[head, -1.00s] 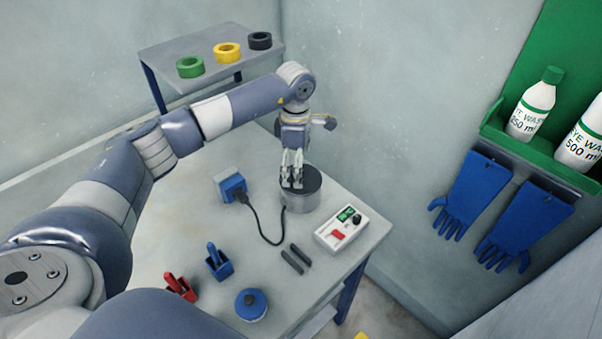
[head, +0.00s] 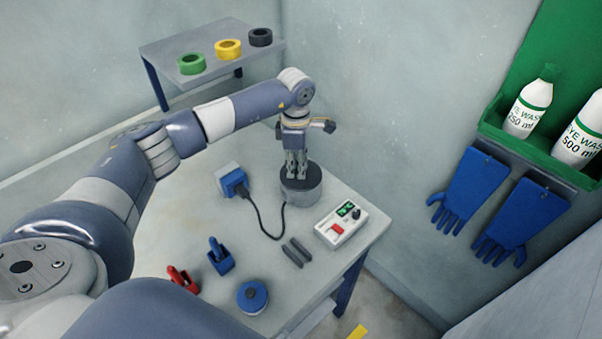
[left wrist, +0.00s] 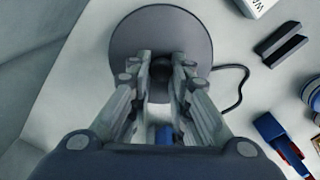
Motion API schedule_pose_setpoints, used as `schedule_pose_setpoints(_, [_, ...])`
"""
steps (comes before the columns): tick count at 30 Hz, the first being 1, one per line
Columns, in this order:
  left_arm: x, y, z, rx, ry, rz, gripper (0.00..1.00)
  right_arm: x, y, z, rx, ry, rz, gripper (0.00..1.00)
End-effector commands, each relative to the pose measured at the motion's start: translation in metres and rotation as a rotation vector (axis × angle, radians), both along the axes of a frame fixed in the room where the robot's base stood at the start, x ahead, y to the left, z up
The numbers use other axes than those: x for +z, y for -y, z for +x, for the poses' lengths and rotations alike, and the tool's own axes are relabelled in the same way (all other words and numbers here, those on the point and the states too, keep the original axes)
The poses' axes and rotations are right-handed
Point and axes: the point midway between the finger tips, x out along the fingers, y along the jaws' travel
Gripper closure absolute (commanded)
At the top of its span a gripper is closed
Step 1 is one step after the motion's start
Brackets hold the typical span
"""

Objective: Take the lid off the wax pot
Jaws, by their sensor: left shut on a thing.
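The wax pot (head: 301,199) is a short grey cylinder near the far edge of the table. Its dark round lid (head: 313,174) sits on top and looks level; it fills the upper middle of the left wrist view (left wrist: 190,32). My left gripper (head: 296,178) points down over the middle of the lid. In the left wrist view its fingers (left wrist: 160,72) are shut on the lid's dark knob, which they mostly hide. No gap shows between lid and pot. My right gripper is out of view.
A cord runs beside the pot from a blue socket box (head: 233,184). A white control box (head: 341,225), two dark bars (head: 296,253), a blue round tin (head: 252,297) and blue and red holders stand nearer. A side table (head: 205,45) holds three tape rolls.

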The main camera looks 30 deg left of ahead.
Motion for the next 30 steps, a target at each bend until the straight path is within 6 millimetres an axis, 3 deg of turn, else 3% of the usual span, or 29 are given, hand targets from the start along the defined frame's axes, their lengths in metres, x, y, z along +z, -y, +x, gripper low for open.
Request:
schedule_pose_setpoints(11, [-0.004,0.000,-0.003,-0.001,-0.010,0.003,1.00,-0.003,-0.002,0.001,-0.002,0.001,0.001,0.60])
schedule_pose_setpoints(16, [0.007,0.000,-0.002,-0.003,-0.005,0.003,1.00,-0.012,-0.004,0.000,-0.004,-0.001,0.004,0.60])
schedule_pose_setpoints(20, [0.027,0.000,0.000,-0.002,0.000,0.003,1.00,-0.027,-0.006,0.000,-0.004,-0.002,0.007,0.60])
schedule_pose_setpoints(30, [0.034,0.012,-0.052,-0.004,-0.002,0.003,1.00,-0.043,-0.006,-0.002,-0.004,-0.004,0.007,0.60])
